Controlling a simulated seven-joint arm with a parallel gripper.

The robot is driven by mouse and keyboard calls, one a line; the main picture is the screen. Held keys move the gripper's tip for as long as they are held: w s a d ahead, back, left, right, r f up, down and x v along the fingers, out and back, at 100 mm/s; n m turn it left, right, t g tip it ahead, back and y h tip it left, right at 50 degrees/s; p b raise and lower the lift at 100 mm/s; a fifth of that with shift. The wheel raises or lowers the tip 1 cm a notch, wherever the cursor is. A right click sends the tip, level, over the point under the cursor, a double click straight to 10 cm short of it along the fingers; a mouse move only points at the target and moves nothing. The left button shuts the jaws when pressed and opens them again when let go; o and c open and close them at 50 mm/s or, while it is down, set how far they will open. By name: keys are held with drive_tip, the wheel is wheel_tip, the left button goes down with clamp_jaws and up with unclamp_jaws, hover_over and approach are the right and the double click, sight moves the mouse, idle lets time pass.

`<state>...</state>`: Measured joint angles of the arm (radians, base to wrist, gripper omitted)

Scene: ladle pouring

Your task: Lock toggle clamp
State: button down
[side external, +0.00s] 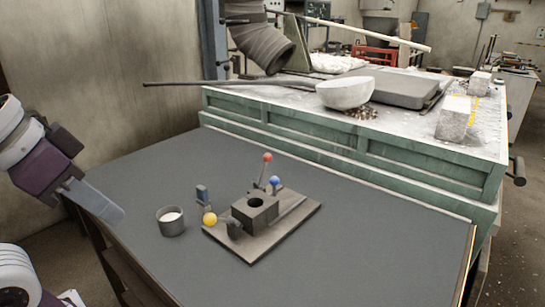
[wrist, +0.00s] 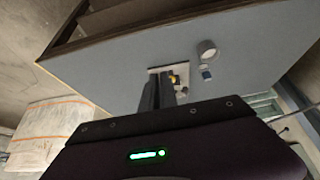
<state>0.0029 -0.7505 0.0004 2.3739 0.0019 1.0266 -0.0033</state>
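In the side external view a flat grey plate (side external: 222,247) lies on the dark table. It carries a block (side external: 256,210) with a round hole and levers with ball knobs. The red knob (side external: 267,157) tops an upright, slightly tilted lever behind the block. The blue knob (side external: 275,181) is beside it, and the yellow knob (side external: 210,219) is low at the front left. I cannot tell which lever is the toggle clamp's. My gripper (side external: 115,215) is left of the plate, clear of it. In the wrist view its fingers (wrist: 158,88) look together, empty, and partly hide the plate (wrist: 181,69).
A grey cup (side external: 171,222) with white contents stands left of the plate, near a small blue upright piece (side external: 202,193). Behind, a green workbench (side external: 330,145) holds a white bowl (side external: 345,93) and stone blocks. The table's right side is clear.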

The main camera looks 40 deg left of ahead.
drive_tip(key=w+a+r+g, duration=0.1)
drive_tip(key=w+a+r, duration=0.15)
drive_tip(key=w, duration=0.35)
drive_tip(key=w+a+r+g, duration=0.1)
drive_tip(key=w+a+r, duration=0.15)
drive_tip(key=w, duration=0.45)
drive_tip(key=w+a+f+m+y, duration=0.15)
drive_tip(key=w+y, duration=0.25)
drive_tip(key=w, duration=0.7)
drive_tip(key=w+a+f+m+y, duration=0.1)
drive_tip(key=w+a+f+y, duration=0.3)
drive_tip(key=w, duration=0.6)
drive_tip(key=w+d+m+t+y, duration=0.3)
drive_tip(key=w+d, duration=0.2)
drive_tip(key=d, duration=0.3)
drive_tip(key=w+d+m+t+y, duration=0.2)
drive_tip(key=w+d+m+y, duration=0.15)
drive_tip(key=d, duration=0.45)
wheel_tip(320, 180, down, 12)
drive_tip(key=shift+w+a+f+n, duration=0.25)
drive_tip(key=shift+w+a+n, duration=0.1)
drive_tip(key=shift+n, duration=0.05)
